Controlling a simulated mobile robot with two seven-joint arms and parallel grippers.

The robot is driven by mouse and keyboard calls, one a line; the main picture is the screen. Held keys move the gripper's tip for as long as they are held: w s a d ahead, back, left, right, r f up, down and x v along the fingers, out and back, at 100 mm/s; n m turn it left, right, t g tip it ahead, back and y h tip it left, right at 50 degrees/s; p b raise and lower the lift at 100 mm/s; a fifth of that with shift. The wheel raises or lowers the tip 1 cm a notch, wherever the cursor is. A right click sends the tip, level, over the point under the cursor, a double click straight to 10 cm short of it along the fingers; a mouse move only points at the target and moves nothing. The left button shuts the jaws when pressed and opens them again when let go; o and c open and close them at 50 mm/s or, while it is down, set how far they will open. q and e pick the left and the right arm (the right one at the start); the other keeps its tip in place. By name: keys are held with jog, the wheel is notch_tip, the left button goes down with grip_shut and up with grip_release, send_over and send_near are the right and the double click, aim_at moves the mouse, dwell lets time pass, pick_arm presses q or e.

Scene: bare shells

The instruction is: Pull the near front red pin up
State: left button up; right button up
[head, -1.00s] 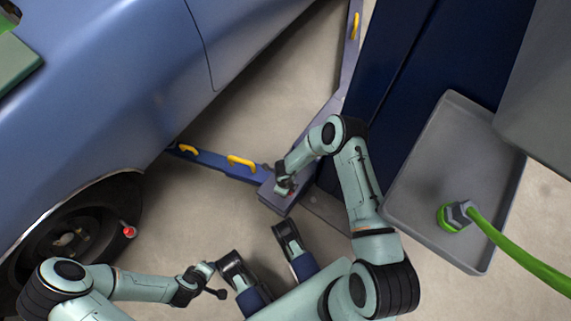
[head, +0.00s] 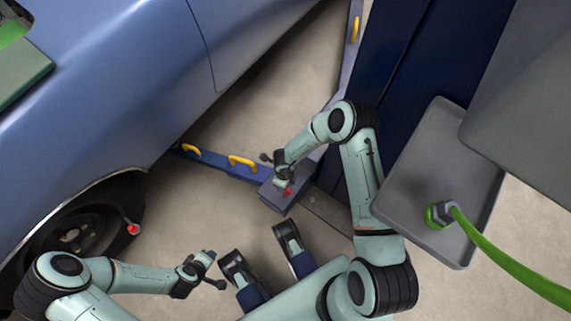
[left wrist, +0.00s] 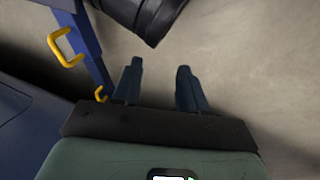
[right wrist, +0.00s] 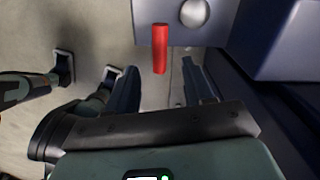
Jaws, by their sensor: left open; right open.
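The red pin (head: 287,192) stands on the end block of the blue lift arm (head: 262,176), beside the dark blue post. In the right wrist view the pin (right wrist: 160,48) rises from a grey-blue block, just beyond the fingertips and centred between them. My right gripper (right wrist: 160,82) is open and empty; in the head view my right gripper (head: 283,180) is right by the pin, its fingers partly hidden. My left gripper (head: 209,256) is open and empty over the floor at lower left; its fingers show in the left wrist view (left wrist: 158,82).
A blue car (head: 120,90) fills the upper left; a red-tipped rod (head: 133,228) shows near its wheel. Yellow handles (head: 242,163) sit on the lift arm. A grey tray (head: 410,180) with a green hose (head: 510,262) stands at right.

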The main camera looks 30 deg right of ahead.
pick_arm(q)
jog(key=shift+s+d+r+g+p, duration=0.2)
jog(key=shift+s+d+r+p, duration=0.2)
jog(key=shift+s, duration=0.25)
jog(key=shift+s+d+r+g+p, duration=0.15)
jog(key=shift+s+d+r+g, duration=0.1)
jog(key=shift+s+r, duration=0.3)
pick_arm(e)
jog(key=shift+r, duration=2.35)
pick_arm(q)
jog(key=shift+f, duration=0.1)
pick_arm(e)
jog(key=shift+a, duration=0.1)
